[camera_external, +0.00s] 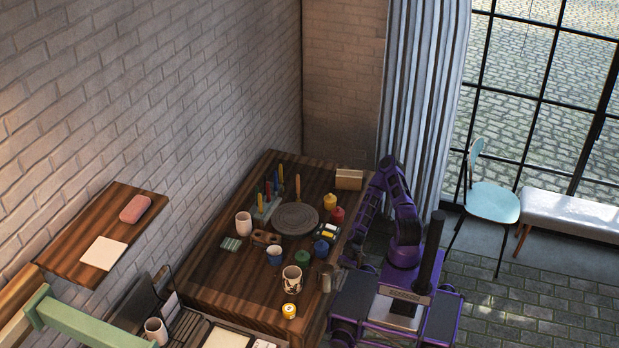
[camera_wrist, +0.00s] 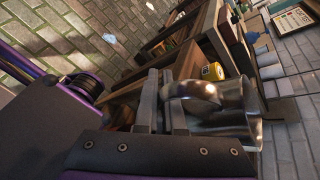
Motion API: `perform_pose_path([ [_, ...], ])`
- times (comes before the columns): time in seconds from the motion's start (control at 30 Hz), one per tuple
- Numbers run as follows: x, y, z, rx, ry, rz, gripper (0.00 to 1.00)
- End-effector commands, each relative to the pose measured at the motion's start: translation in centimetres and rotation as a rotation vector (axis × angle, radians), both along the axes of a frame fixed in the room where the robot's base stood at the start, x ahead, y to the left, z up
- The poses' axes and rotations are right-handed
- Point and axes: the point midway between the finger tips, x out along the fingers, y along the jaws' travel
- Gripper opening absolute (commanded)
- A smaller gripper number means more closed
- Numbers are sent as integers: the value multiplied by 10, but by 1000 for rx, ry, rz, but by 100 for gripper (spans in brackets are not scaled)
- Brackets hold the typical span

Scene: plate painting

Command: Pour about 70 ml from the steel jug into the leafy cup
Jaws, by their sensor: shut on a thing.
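The steel jug (camera_external: 325,280) is at the right edge of the wooden table. In the wrist view its shiny body (camera_wrist: 225,118) and curved handle fill the lower right, and it looks tilted in that picture. My gripper (camera_wrist: 163,100) is shut on the jug at its handle side. The contact is partly hidden by the fingers. A pale cup with a dark pattern (camera_external: 291,280), which looks like the leafy cup, stands just left of the jug. The pattern is too small to read for certain. The liquid inside either vessel cannot be seen.
A yellow pot (camera_external: 289,311) stands in front of the patterned cup. A blue-and-white cup (camera_external: 274,256), a green pot (camera_external: 302,258) and a blue pot (camera_external: 321,249) stand behind it. A round grey wheel (camera_external: 296,219) is farther back. The table's front left (camera_external: 228,285) is bare.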

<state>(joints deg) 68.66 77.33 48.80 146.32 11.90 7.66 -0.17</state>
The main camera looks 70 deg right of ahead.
Motion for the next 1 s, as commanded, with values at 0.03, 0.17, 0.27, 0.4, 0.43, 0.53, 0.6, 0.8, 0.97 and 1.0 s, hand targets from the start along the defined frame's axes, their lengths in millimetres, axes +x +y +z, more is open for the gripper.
perform_pose_path([
  [0.03, 0, 0, 1, 1, -1, 0, 0],
  [0.17, 0, 0, 1, 1, -1, 1, 0],
  [0.27, 0, 0, 1, -4, 2, 3, 0],
  [0.4, 1, 0, 3, -14, 24, 5, 0],
  [0.43, 1, 0, 4, -18, 33, 5, 0],
  [0.53, 2, 0, 8, -32, 65, 7, 0],
  [0.6, 3, 1, 13, -44, 95, 7, 0],
  [0.8, 10, 0, 13, -80, 184, 2, 0],
  [0.97, 11, 2, 18, -100, 235, 2, 0],
  [1.0, 11, 3, 22, -108, 252, 4, 0],
])
